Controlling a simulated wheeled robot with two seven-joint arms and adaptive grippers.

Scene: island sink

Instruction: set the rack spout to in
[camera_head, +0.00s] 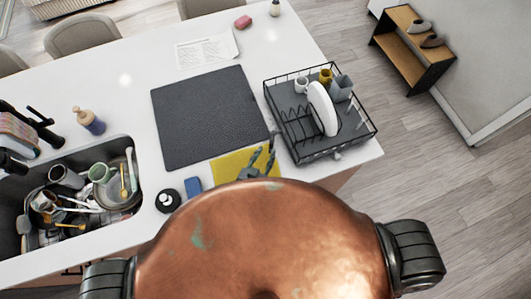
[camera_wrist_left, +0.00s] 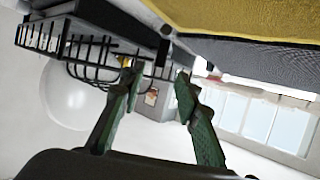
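The dish rack (camera_head: 318,150), a black wire frame over a dark tray, stands near the right end of the white counter. It holds a white plate (camera_head: 322,108) and several cups. My left gripper (camera_head: 262,158) is just left of the rack's near left corner, over a yellow cloth (camera_head: 228,168). In the left wrist view the gripper (camera_wrist_left: 158,82) has its two green fingers apart with nothing between them. The rack's black wires (camera_wrist_left: 88,52) show beyond the fingers, to the left. My right gripper is not in view.
A dark mat (camera_head: 205,115) lies left of the rack. A blue sponge (camera_head: 193,186) and a dark round item (camera_head: 168,200) sit near the front edge. The sink (camera_head: 20,215) at left is full of dishes. Bare counter lies behind the rack.

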